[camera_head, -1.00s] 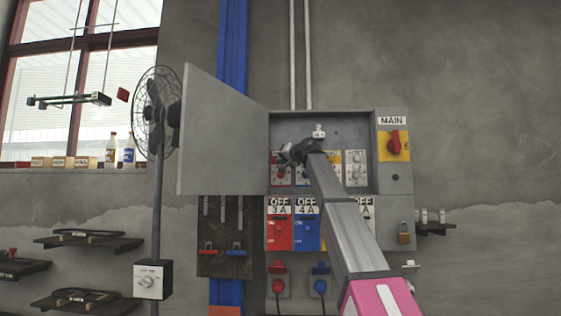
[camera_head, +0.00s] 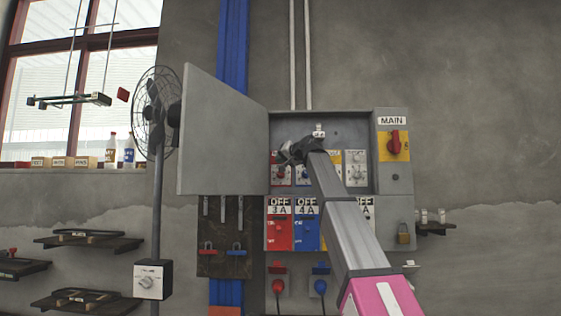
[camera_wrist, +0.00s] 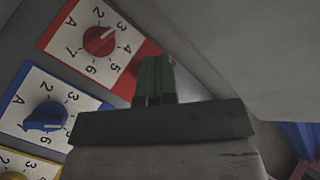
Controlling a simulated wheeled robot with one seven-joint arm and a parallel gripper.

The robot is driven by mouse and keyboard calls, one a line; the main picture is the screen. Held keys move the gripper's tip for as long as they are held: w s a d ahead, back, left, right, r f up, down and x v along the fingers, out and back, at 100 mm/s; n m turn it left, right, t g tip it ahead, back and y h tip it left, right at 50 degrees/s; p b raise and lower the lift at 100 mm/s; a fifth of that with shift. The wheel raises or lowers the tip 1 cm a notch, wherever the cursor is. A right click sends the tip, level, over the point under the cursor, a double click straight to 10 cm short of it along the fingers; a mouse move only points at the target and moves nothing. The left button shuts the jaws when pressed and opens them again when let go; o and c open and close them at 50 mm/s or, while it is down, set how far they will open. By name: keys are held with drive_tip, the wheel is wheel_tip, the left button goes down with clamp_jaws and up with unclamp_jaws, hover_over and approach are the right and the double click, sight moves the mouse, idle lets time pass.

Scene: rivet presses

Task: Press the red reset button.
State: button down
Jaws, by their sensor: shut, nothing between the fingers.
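The red setting panel (camera_wrist: 88,35) with its red dial (camera_wrist: 99,41) is at the upper left of the wrist view. Below it is a blue dial (camera_wrist: 46,116) on a blue-edged panel. My gripper (camera_wrist: 156,62) is shut and empty, its fingertips close beside the lower right part of the red panel. In the head view my gripper (camera_head: 285,155) is inside the open box, over the upper part of the red panel (camera_head: 280,181).
The box's grey door (camera_head: 225,135) stands open to the left of my gripper. The MAIN switch (camera_head: 393,142) is on the right. Red (camera_head: 279,229) and blue (camera_head: 307,230) OFF switches sit below. A fan (camera_head: 154,110) stands left of the door.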

drive_tip(key=s, duration=0.2)
drive_tip(key=shift+s, duration=0.3)
idle(0.7)
